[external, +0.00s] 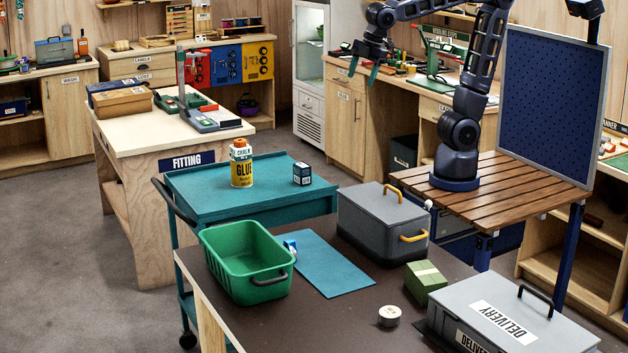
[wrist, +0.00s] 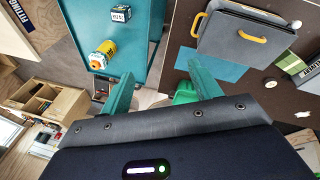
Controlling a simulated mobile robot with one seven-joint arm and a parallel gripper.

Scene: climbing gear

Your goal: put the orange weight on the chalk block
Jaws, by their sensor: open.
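My gripper (external: 364,70) is open and empty, high above the floor at the back. Its two teal fingers also show in the wrist view (wrist: 160,88), spread wide. On the teal cart stands a yellow can (external: 241,168) marked GLUE, with an orange and white top whose lettering seems to read CHALK; the wrist view shows it too (wrist: 103,55). A small dark cube with a white label (external: 303,174) stands apart to its right, also in the wrist view (wrist: 121,14).
The dark table holds a green bin (external: 246,260), blue mat (external: 330,262), grey lidded box (external: 383,222) with yellow handles, green block (external: 425,281), white roll (external: 389,316) and DELIVERY case (external: 498,316). The cart top (external: 262,201) has free room in front.

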